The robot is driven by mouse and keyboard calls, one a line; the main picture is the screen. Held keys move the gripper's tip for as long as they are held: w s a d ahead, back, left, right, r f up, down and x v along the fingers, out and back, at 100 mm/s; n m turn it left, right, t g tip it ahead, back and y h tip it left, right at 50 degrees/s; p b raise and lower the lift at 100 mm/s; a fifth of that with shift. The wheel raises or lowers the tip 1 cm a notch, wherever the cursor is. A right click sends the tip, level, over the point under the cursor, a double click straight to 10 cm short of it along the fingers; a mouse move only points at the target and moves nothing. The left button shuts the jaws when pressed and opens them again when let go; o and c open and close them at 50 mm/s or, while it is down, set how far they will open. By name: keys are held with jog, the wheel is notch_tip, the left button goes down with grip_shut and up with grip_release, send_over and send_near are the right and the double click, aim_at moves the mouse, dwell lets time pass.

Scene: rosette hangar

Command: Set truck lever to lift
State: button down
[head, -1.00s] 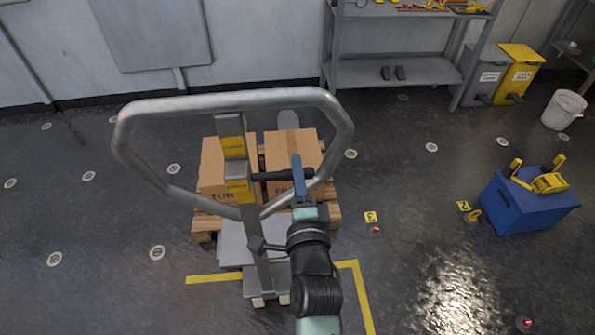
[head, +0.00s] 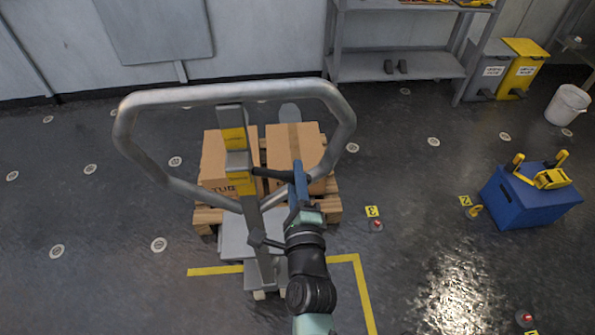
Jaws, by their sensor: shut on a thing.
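The pallet truck's grey loop handle (head: 228,97) stands upright in front of me, with yellow labels on its grey centre post (head: 232,135). A black lever (head: 272,174) sticks out from the post to the right. My gripper (head: 300,178) is at the lever's right end and is shut on it. The lever slopes slightly down towards my gripper. The fingertips partly hide the lever's end.
A wooden pallet (head: 322,208) with cardboard boxes (head: 294,148) stands behind the handle. A blue box (head: 532,200) with yellow clamps is on the floor at right. A grey shelf (head: 395,66) and bins (head: 522,66) line the wall. Floor between is mostly clear.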

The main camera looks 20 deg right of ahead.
jog(key=c, duration=0.7)
grip_release()
jog(key=shift+b+v, duration=1.55)
jog(key=shift+v, duration=4.95)
jog(key=shift+r, duration=0.1)
